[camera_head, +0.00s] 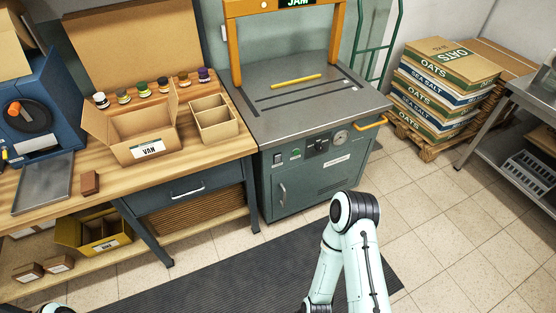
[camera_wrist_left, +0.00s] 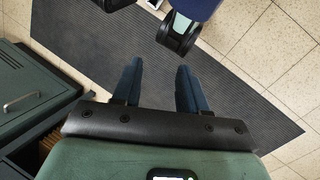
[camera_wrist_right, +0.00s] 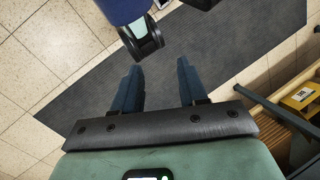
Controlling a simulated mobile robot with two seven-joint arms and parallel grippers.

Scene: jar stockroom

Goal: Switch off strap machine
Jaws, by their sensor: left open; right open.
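The strap machine (camera_head: 300,110) is a grey-green cabinet with a steel top and an orange arch carrying a JAM sign. Its front panel holds a small dark switch (camera_head: 278,158), a green switch (camera_head: 295,153), a black knob or switch block (camera_head: 322,145) and a round gauge (camera_head: 341,137). The switch positions are too small to tell. A yellow bar (camera_head: 296,80) lies on the top. My left gripper (camera_wrist_left: 157,68) is open and empty above the floor mat. My right gripper (camera_wrist_right: 160,72) is also open and empty above the mat. Both grippers are outside the head view.
Stacked OATS and SEA SALT boxes (camera_head: 430,95) stand on a pallet at right. A dark mat (camera_head: 230,275) covers the floor in front.

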